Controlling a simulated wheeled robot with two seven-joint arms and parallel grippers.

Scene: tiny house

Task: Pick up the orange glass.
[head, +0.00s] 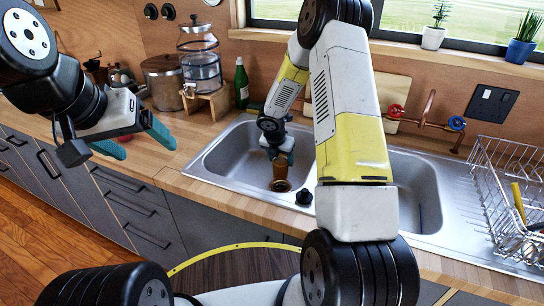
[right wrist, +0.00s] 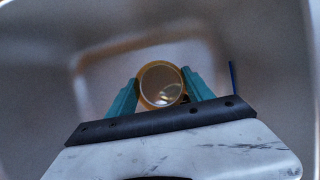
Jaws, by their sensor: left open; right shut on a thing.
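The orange glass (head: 281,172) is in the left basin of the steel sink, below my right gripper (head: 281,157). In the right wrist view, the round rim of the orange glass (right wrist: 162,84) shows between the two teal fingers of my right gripper (right wrist: 161,92), which are shut on it. The glass looks upright; I cannot tell whether its base touches the basin floor. My left gripper (head: 140,138) is open over the counter at the left, with teal fingers apart and nothing between them.
The sink (head: 232,155) has its left basin around the glass and a wire dish rack (head: 500,195) on its right. A green bottle (head: 241,84), a glass dispenser (head: 201,70) and a metal pot (head: 163,82) stand along the back counter. Red and blue taps (head: 428,122) are behind the sink.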

